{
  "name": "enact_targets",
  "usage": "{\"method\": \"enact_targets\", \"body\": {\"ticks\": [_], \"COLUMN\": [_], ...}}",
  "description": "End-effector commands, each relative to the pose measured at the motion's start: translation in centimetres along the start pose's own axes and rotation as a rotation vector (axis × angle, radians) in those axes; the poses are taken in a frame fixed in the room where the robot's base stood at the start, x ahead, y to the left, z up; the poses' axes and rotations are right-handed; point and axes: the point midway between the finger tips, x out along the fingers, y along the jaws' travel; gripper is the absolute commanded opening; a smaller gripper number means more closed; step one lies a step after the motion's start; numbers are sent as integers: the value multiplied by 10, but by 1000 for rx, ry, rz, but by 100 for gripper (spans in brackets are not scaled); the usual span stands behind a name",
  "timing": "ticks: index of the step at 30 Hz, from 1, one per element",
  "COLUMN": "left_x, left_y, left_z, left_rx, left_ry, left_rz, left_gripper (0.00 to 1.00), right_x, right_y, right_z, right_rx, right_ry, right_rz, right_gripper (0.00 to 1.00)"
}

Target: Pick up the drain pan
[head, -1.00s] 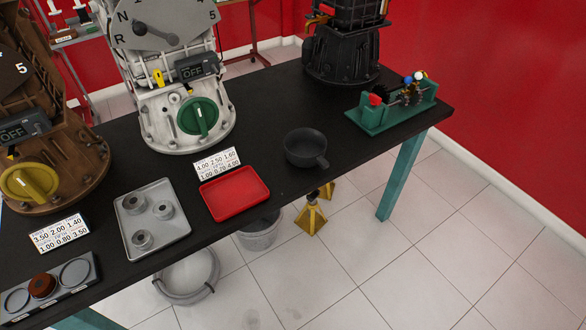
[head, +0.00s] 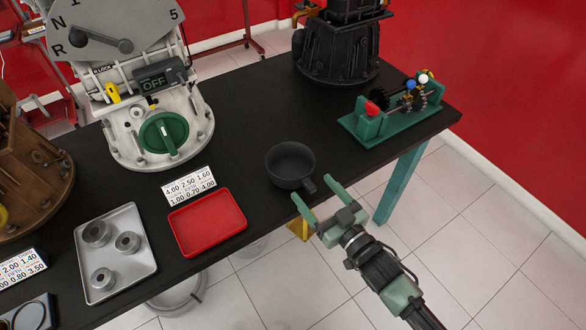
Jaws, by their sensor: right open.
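The drain pan (head: 290,160) appears to be the round black pan standing upright near the front edge of the black table. My right gripper (head: 315,194) comes in from the lower right and is open. My left gripper is not in view.
A red tray (head: 208,223) and a grey tray with rings (head: 125,287) lie to the left on the table (head: 240,135). A green fixture (head: 365,130) stands to the right. A white engine trainer (head: 150,100) and a black one (head: 337,60) stand behind.

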Motion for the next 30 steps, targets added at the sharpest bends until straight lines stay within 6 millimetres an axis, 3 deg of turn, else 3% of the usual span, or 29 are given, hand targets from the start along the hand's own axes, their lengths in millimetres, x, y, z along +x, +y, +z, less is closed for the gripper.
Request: {"method": "enact_targets", "body": {"ticks": [6,14,17,23,30], "left_x": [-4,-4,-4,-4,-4], "left_y": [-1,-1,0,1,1], "left_z": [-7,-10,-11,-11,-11], "left_rx": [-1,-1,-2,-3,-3], "left_ry": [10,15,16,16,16], "left_rz": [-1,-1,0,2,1], "left_gripper": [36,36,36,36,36], "right_x": [29,31,31,31,31], "right_y": [0,0,0,0,0], "right_z": [-2,-1,-1,0,-1], "right_rx": [0,0,0,0,0], "right_ry": [0,-2,-2,-2,0], "right_rz": [0,1,1,1,1], "right_gripper": [77,77,55,0,0]}}
